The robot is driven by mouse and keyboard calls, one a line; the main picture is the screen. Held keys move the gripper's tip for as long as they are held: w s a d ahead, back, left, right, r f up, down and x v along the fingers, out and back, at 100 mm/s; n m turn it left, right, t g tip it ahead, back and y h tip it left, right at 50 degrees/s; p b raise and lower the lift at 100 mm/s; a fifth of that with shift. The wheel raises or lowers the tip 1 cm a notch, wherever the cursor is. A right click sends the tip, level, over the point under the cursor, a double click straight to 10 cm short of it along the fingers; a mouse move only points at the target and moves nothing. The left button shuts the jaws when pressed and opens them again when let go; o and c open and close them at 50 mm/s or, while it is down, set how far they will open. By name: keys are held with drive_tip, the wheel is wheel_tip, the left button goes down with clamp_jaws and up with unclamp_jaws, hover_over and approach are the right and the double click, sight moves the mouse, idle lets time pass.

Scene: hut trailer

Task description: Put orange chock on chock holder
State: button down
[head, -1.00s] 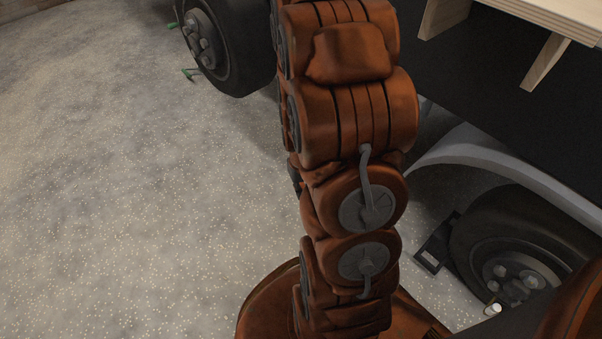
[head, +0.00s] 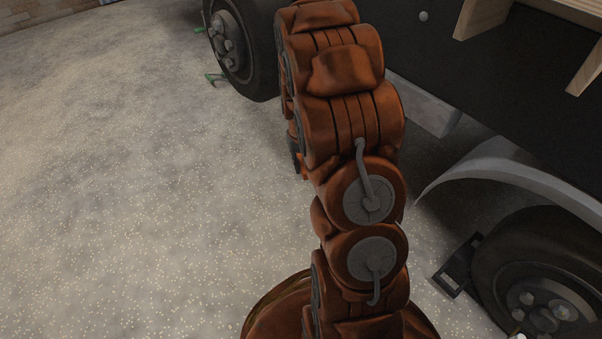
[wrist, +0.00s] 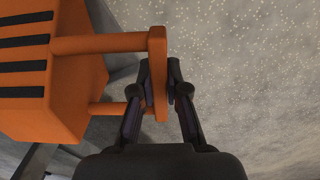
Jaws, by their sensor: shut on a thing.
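The orange chock (wrist: 85,90) fills the left of the wrist view, a block with black stripes and a handle bar on two posts. My gripper (wrist: 160,85) is shut on the handle bar, with one dark finger on each side of it. I cannot identify the chock holder in any view.
A wheel (head: 540,280) stands at the lower right under a grey fender (head: 510,165), with a dark block (head: 458,267) against its tyre. Another wheel (head: 240,45) is at the top. Speckled ground (head: 120,180) to the left is clear.

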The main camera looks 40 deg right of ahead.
drive_tip(key=shift+w+d, duration=0.1)
drive_tip(key=shift+w, duration=0.05)
wheel_tip(320, 180, down, 4)
drive_tip(key=shift+r+b, duration=0.25)
drive_tip(key=shift+b, duration=0.9)
drive_tip(key=shift+f, duration=0.1)
drive_tip(key=c, duration=1.2)
unclamp_jaws()
